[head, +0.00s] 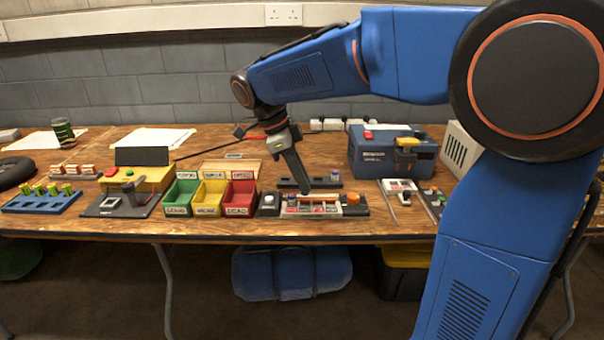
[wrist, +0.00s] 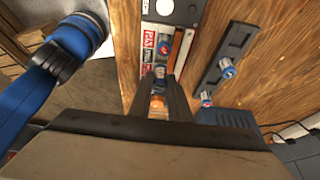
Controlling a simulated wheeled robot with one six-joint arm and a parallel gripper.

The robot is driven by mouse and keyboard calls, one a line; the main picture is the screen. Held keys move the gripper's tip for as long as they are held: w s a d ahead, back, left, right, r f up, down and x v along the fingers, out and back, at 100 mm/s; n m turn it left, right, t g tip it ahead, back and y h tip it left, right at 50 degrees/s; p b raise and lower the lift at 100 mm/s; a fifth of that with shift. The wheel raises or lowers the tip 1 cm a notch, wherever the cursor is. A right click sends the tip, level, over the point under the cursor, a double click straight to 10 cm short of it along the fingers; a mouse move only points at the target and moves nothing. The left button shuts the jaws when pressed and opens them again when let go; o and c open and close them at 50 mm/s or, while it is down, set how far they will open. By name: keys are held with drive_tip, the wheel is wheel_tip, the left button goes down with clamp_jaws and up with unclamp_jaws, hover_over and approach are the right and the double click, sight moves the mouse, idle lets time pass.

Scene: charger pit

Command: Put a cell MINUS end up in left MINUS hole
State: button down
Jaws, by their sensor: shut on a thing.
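My gripper (head: 305,188) points down over the charger (head: 322,212) in the middle of the bench. In the wrist view the charger's red-and-white label strip (wrist: 149,48) runs beside its row of holes. My gripper (wrist: 170,78) is shut on a cell (wrist: 160,72), whose silver and bluish end shows at the fingertips. The fingers hide most of it, so I cannot tell which end is up or whether it is inside a hole. Another cell (wrist: 166,40) shows in the charger just beyond. Two blue-and-red-ended cells (wrist: 227,68) stand upright at the dark rack (wrist: 232,42) to the right.
Green, yellow and red bins (head: 211,210) stand left of the charger. A blue box (head: 392,158) stands behind it to the right. A blue holder with green cells (head: 45,203) is at the far left.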

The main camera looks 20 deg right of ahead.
drive_tip(key=shift+f, duration=2.05)
drive_tip(key=shift+f, duration=0.2)
drive_tip(key=c, duration=1.6)
unclamp_jaws()
drive_tip(key=shift+o, duration=0.2)
drive_tip(key=shift+r, duration=0.15)
drive_tip(key=shift+r, duration=3.35)
